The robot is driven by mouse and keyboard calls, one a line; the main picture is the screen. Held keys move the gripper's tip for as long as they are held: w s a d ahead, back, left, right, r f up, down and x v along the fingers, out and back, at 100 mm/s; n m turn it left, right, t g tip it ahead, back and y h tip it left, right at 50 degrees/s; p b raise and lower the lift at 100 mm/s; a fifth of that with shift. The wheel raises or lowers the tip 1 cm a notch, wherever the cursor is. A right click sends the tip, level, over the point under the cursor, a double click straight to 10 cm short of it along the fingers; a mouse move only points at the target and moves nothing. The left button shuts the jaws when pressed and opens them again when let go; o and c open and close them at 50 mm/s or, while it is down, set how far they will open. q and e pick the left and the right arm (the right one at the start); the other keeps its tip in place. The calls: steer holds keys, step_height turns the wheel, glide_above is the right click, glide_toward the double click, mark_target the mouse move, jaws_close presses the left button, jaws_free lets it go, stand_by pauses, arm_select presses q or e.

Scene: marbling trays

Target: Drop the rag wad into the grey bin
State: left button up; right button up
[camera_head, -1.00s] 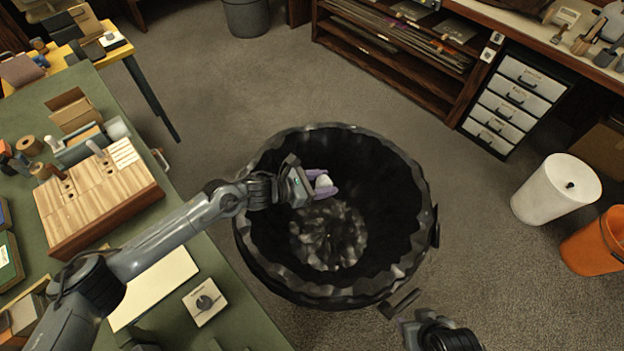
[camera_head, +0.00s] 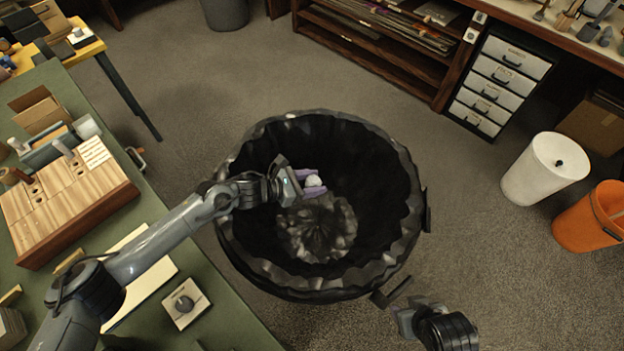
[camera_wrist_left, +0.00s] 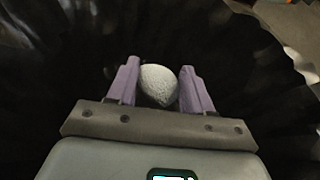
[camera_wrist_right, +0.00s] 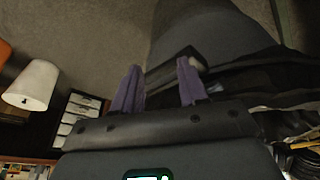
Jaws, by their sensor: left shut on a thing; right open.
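The rag wad (camera_head: 313,182) is a small pale, rounded lump. My left gripper (camera_head: 314,183) is shut on it, over the open mouth of a large bin with a black, wrinkled liner (camera_head: 385,255). In the left wrist view the wad (camera_wrist_left: 158,86) sits between the purple fingers, with dark liner all around. In the right wrist view this bin's outside is grey (camera_wrist_right: 205,30). My right gripper (camera_wrist_right: 157,88) is open beside the bin, near a dark handle (camera_wrist_right: 178,66). I cannot tell whether its fingers touch the handle.
A green table (camera_head: 225,318) with a wooden block rack (camera_head: 70,195) stands left of the bin. A white bin (camera_head: 543,170) and an orange bucket (camera_head: 590,222) stand at the right. Another grey bin (camera_head: 225,12) is at the back. Carpet between them is clear.

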arm_select(q)
steer(key=o, duration=1.1)
steer(key=shift+s+a+r, duration=0.1)
steer(key=shift+a+r, duration=0.1)
steer(key=shift+a, duration=0.25)
steer(key=p+v, duration=0.2)
steer(key=v, duration=0.7)
steer(key=shift+s+a+r, duration=0.2)
steer(key=shift+a, duration=0.1)
steer(key=shift+p, duration=0.3)
